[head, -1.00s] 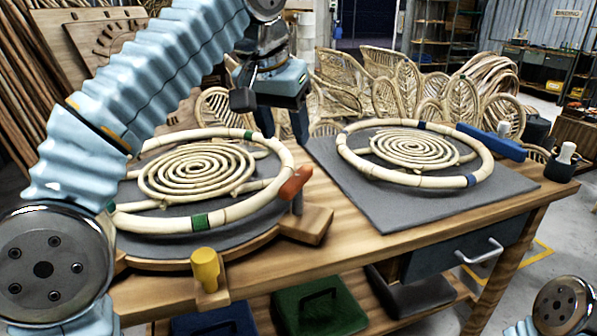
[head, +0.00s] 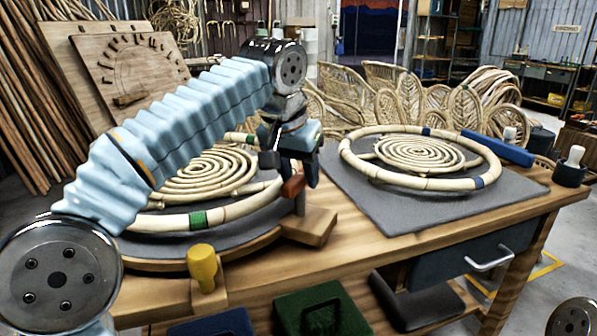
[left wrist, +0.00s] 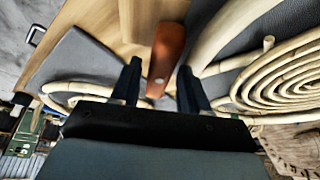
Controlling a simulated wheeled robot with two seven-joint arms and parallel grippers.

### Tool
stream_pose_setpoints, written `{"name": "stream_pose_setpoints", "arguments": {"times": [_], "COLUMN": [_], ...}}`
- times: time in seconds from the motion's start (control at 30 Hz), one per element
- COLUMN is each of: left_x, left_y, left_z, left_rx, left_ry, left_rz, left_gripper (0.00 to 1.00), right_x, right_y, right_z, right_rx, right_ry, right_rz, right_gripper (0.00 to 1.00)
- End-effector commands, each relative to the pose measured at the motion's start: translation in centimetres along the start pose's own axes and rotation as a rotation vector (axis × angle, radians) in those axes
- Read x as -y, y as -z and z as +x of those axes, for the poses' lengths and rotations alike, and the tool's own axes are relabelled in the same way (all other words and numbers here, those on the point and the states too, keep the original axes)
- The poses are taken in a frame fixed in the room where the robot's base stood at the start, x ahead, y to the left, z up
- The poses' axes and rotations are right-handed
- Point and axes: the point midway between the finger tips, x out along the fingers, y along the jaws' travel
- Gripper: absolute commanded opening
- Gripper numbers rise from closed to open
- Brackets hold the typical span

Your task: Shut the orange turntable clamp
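The orange turntable clamp (head: 293,187) is a short orange handle on a post at the right rim of the left turntable, by a wooden block. It also shows in the left wrist view (left wrist: 167,52), lying between the two dark fingers. My left gripper (head: 291,168) is right at the handle, coming down from above. Its fingers are open on either side of the handle, with gaps visible in the left wrist view (left wrist: 160,82). The turntable (head: 170,264) carries a rattan ring (head: 240,209) with a spiral, partly hidden by my left arm. My right gripper is out of view.
A yellow knob (head: 202,264) stands at the bench's front edge. To the right, a second rattan ring (head: 428,184) lies on a grey mat (head: 385,213), with a blue bar (head: 498,148) at its far side. Green and blue boxes sit below the bench.

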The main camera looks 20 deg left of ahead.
Motion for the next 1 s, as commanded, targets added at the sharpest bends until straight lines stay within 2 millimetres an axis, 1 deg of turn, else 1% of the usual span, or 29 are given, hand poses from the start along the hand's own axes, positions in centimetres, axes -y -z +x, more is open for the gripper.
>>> {"name": "stream_pose_setpoints", "arguments": {"times": [0.03, 0.27, 0.47, 0.67, 0.87, 1.0], "left_x": [0.0, 0.0, 0.0, 0.1, 0.2, 0.3], "left_y": [0.0, 0.0, 0.0, 0.0, 0.1, 0.1], "left_z": [0.0, 0.0, 0.0, -0.1, -0.2, -0.3], "left_rx": [0.000, 0.001, 0.002, 0.004, 0.005, 0.006], "left_ry": [0.000, 0.000, -0.003, -0.023, -0.072, -0.121], "left_rz": [0.000, 0.000, 0.007, 0.057, 0.175, 0.290], "left_gripper": [0.36, 0.01, 0.00, 0.00, 0.00, 0.00], "right_x": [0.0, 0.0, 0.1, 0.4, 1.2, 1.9], "right_y": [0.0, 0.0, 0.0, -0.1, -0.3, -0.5], "right_z": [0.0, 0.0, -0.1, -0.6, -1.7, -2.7], "right_rx": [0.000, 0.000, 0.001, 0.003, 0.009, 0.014], "right_ry": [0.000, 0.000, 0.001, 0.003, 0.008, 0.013], "right_rz": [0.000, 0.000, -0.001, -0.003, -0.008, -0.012], "right_gripper": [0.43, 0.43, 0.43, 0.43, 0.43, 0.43]}}
